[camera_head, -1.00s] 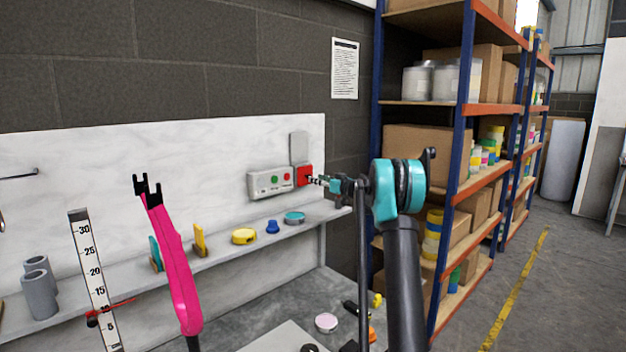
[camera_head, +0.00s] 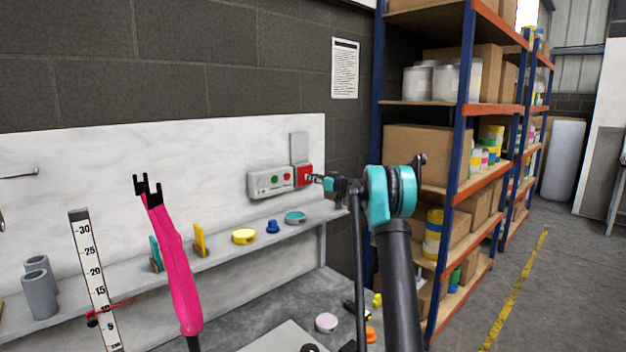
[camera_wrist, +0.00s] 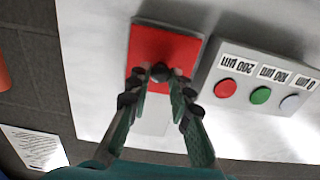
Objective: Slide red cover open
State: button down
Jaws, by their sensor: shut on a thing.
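The red cover (camera_head: 303,169) sits on a grey plate (camera_head: 299,147) on the white wall panel, just right of a button box (camera_head: 270,182). In the wrist view the red cover (camera_wrist: 162,56) fills the upper middle, with a dark round knob (camera_wrist: 160,72) on its lower part. My gripper (camera_head: 314,178) is at the cover from the right side. In the wrist view my gripper (camera_wrist: 160,78) has its fingertips shut on the knob, one on each side. The fingers hide part of the cover's lower edge.
The button box shows red, green and pale buttons in the wrist view (camera_wrist: 259,96), close beside the cover. A shelf (camera_head: 220,248) below holds a yellow roll (camera_head: 244,236) and a teal disc (camera_head: 295,217). A pink tool (camera_head: 176,262) stands at front left.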

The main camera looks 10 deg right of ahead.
notch_tip(320, 180, up, 9)
dwell(0.6)
jog(key=c, duration=1.4)
grip_release()
jog(key=v, duration=1.2)
